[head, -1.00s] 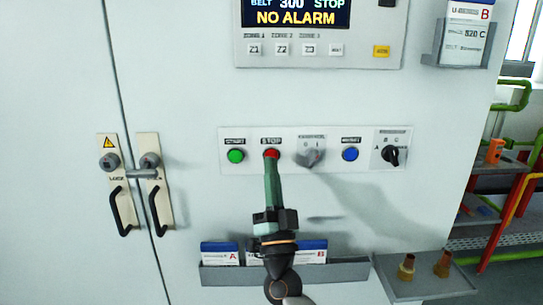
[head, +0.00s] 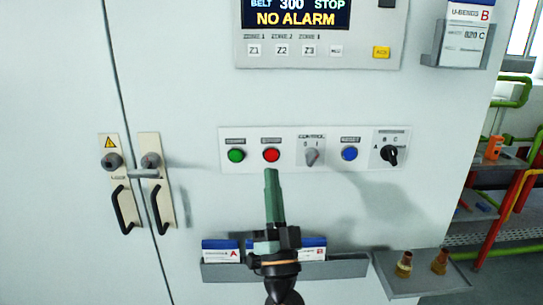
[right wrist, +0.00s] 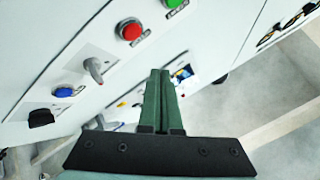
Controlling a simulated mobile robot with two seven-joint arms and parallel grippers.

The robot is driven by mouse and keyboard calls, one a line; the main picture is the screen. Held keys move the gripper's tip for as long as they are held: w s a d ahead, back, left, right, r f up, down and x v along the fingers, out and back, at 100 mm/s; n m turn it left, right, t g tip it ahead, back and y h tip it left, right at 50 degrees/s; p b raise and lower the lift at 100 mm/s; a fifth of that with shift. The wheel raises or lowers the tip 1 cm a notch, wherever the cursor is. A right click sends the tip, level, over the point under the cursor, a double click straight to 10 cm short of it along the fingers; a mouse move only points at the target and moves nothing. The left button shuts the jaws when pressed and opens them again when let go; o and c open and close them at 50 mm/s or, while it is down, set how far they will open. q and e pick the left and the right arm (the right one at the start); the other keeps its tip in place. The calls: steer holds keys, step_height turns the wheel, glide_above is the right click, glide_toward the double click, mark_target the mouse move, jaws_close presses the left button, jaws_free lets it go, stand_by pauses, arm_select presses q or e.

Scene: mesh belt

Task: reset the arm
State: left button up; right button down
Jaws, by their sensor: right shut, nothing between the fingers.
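My right gripper (head: 271,172) is shut and empty, with its green fingers pointing up in front of the white cabinet, just below the red stop button (head: 271,155). In the right wrist view the shut fingers (right wrist: 160,75) show together, with the red button (right wrist: 130,30) above and to their left, apart from them. The control strip also carries a green button (head: 236,155), a grey rotary switch (head: 312,156), a blue button (head: 350,154) and a black selector (head: 390,155). The display (head: 295,14) reads 300, STOP and NO ALARM. My left gripper is not in view.
A grey holder (head: 345,268) with cards sits low on the cabinet, behind my right gripper. A small shelf (head: 425,285) with two brownish pieces juts out to its right. Door handles (head: 126,210) stand out at the left. Pipes and racks are at the far right.

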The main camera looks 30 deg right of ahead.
steer(key=a+f+n+g+y, duration=0.25)
steer(key=f+n+y, duration=0.2)
steer(key=f, duration=0.35)
steer(key=s+a+f+n+g+y, duration=0.1)
steer(key=a+f+n+y, duration=0.35)
steer(key=f, duration=0.35)
steer(key=a+f+n+g+y, duration=0.2)
steer(key=a+f+n+y, duration=0.1)
steer(key=f+y, duration=0.4)
steer(key=s+f+n+g+h, duration=0.1)
steer(key=s+f+g, duration=0.4)
steer(key=s+f, duration=0.3)
steer(key=s+a+f+n+g, duration=0.1)
steer(key=s+f+g, duration=0.3)
steer(key=s+f, duration=0.5)
step_height(320, 180, down, 7)
steer(key=shift+a+n+g+h, duration=0.25)
steer(key=shift+n+g+h, duration=0.05)
steer(key=shift+g+h, duration=0.1)
steer(key=shift+w+a, duration=0.1)
steer(key=shift+a, duration=0.05)
